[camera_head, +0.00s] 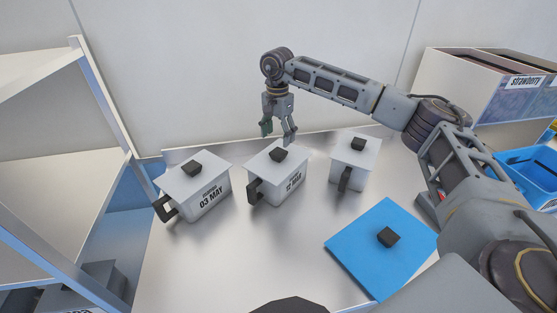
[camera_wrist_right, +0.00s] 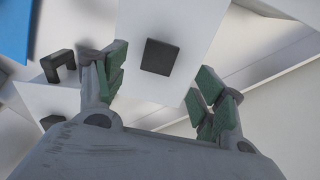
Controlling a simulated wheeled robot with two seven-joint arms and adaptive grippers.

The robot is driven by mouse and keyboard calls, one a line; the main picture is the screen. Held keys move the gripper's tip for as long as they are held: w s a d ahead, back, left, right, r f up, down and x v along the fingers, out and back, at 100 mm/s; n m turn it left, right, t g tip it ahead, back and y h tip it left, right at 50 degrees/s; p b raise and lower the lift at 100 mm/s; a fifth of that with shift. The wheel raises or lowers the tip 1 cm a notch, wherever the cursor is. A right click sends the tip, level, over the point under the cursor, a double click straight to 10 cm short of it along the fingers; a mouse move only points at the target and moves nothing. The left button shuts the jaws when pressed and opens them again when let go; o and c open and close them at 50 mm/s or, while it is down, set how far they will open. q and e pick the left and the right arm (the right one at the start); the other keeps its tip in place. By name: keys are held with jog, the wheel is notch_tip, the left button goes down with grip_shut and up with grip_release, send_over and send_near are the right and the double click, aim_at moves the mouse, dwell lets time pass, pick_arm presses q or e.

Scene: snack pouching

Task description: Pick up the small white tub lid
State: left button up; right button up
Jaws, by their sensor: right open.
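Three white tubs with white lids and black knobs stand in a row in the head view: a left tub lid (camera_head: 193,172), a middle tub lid (camera_head: 266,161) and a right tub lid (camera_head: 366,154). The right tub looks narrowest. My right gripper (camera_head: 278,140) is open, fingers pointing down, just above the middle tub's lid. In the right wrist view a white lid (camera_wrist_right: 185,25) with its black knob (camera_wrist_right: 160,56) shows ahead, between and beyond the open fingertips (camera_wrist_right: 160,90). Nothing is held. My left gripper is not in view.
A shelf rack (camera_head: 85,70) stands at the left. A strawberry-labelled box (camera_head: 470,85) and blue bin (camera_head: 525,165) are at the right.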

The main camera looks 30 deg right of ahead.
aim_at(277, 153)
notch_tip(277, 153, down, 3)
jog(key=shift+r, duration=0.2)
jog(key=shift+f, duration=0.15)
jog(key=shift+s+a+f+p, duration=0.1)
jog(key=shift+f+p, duration=0.25)
jog(key=shift+f, duration=0.4)
notch_tip(277, 153, down, 3)
jog(key=shift+a+r+p, duration=0.15)
jog(key=shift+p, duration=0.2)
jog(key=shift+f, duration=0.45)
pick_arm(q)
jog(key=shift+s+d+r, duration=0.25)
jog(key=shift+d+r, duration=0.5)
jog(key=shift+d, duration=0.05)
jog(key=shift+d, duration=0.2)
pick_arm(e)
jog(key=c, duration=1.2)
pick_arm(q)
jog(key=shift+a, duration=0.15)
pick_arm(e)
jog(key=shift+o, duration=0.2)
